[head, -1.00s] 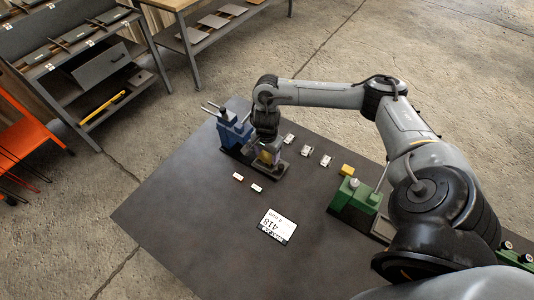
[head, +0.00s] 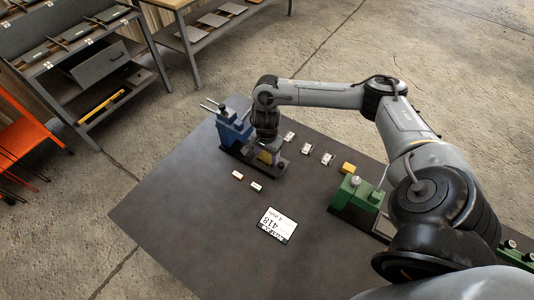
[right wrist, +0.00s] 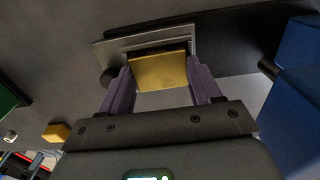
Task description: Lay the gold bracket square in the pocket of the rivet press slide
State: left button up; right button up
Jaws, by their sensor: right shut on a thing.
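The gold bracket (right wrist: 158,72) is a flat gold plate in the right wrist view, between the fingers of my right gripper (right wrist: 160,80). The gripper is shut on it. Its far edge lies at the grey slide (right wrist: 185,38), over a dark opening. I cannot tell whether it is seated or still above the pocket. In the head view, my right gripper (head: 267,152) is low at the front of the blue press (head: 232,130), with a bit of the gold bracket (head: 265,157) showing. My left gripper is not in view.
A green press (head: 355,195) with a yellow block (head: 348,168) behind it stands right of centre. Several small metal parts lie beyond the gripper. Two small white-topped pieces (head: 257,187) and a label card (head: 277,225) lie nearer. The table's left front is clear.

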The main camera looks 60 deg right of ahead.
pick_arm(q)
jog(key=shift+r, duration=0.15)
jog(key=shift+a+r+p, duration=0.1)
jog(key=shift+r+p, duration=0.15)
jog(key=shift+p, duration=0.1)
dwell(0.8)
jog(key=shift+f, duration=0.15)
dwell(0.6)
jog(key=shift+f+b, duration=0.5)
jog(key=shift+b, duration=0.15)
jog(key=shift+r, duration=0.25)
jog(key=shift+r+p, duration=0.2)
jog(key=shift+p, duration=0.25)
dwell(0.8)
